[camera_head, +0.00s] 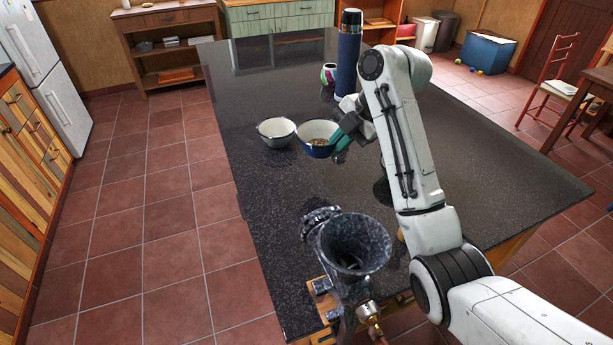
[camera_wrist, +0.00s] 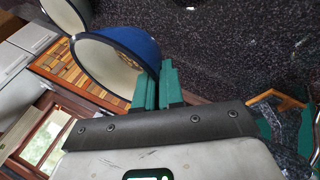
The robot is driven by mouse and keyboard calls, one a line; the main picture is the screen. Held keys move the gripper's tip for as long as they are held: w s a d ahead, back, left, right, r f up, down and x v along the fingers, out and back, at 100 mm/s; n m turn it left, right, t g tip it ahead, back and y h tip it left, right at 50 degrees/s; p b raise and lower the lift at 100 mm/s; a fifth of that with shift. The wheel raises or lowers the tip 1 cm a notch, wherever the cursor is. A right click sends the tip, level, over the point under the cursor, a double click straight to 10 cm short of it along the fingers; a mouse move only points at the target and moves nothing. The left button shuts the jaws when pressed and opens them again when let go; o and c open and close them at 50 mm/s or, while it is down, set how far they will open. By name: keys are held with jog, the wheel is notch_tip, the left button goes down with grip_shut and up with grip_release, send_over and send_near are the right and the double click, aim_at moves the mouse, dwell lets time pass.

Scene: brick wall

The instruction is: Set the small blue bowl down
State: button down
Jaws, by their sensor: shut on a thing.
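I cannot tell whether the bowl's base touches the table.
A tall blue flask (camera_head: 347,60) and a patterned cup (camera_head: 328,74) stand farther back. A dark speckled grinder (camera_head: 352,250) is at the near edge. The tabletop between is clear.

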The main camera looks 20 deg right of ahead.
aim_at(318, 156)
jog(key=a+f, duration=0.1)
jog(key=f, duration=0.1)
jog(key=w+a+f, duration=0.1)
jog(key=a, duration=0.1)
jog(key=w+a+f+p, duration=0.1)
jog(key=a+f, duration=0.1)
jog(key=shift+w+f, duration=0.2)
jog(key=shift+f, duration=0.15)
jog(key=f, duration=0.1)
jog(key=f+p, duration=0.1)
jog(key=f, duration=0.1)
jog(key=shift+w+a, duration=0.1)
jog(key=shift+a, duration=0.25)
jog(key=shift+f, duration=0.4)
jog(key=shift+f, duration=0.1)
jog(key=c, duration=1.2)
grip_release()
jog(key=shift+c, duration=0.2)
jog(key=b+v, duration=0.1)
jog(key=v, duration=1.1)
